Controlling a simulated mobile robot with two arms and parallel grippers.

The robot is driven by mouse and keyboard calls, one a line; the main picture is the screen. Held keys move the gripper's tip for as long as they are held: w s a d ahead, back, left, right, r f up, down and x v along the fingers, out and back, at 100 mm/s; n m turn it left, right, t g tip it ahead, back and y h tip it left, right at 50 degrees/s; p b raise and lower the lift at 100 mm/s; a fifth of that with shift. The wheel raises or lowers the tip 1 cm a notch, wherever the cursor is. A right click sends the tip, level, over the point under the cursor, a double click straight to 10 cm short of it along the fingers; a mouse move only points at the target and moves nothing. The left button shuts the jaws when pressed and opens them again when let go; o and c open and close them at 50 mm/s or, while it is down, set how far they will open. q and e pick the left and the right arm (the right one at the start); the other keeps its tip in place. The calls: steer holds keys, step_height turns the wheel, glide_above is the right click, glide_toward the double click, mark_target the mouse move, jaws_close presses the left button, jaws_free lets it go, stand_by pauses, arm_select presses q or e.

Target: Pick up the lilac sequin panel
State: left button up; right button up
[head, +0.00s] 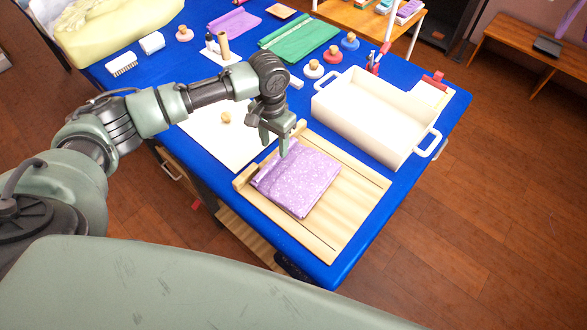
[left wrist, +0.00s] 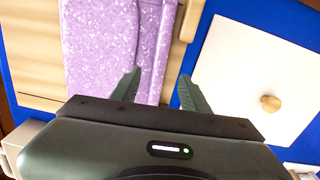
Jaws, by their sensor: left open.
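The lilac sequin panel (head: 303,180) is a folded, speckled purple cloth lying on a wooden board (head: 345,205) near the table's front edge. A folded or rolled strip runs along its left side. My left gripper (head: 274,148) is open above the panel's far-left edge, pointing down. In the left wrist view the panel (left wrist: 98,45) fills the upper left, and the open fingers (left wrist: 156,88) straddle its edge strip, one finger over the panel and the other over the blue table. Nothing is between the fingers clearly in grip. My right gripper is not in view.
A cream box with handles (head: 350,128) stands right of the board. A white panel with a wooden knob (head: 226,118) lies to the left. Green cloth (head: 305,38), another purple cloth (head: 235,23) and several knobbed weights sit farther back on the blue table (head: 420,185).

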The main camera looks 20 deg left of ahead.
mark_target(277, 156)
arm_select(q)
step_height(277, 156, down, 4)
steer(key=shift+w+d+r+p, duration=0.1)
steer(key=shift+w+p, duration=0.05)
steer(key=shift+p, duration=0.35)
steer(key=shift+f, duration=0.55)
jaws_close()
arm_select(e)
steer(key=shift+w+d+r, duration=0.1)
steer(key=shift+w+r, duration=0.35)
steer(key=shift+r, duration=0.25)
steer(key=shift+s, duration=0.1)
arm_select(q)
steer(key=shift+r, duration=0.2)
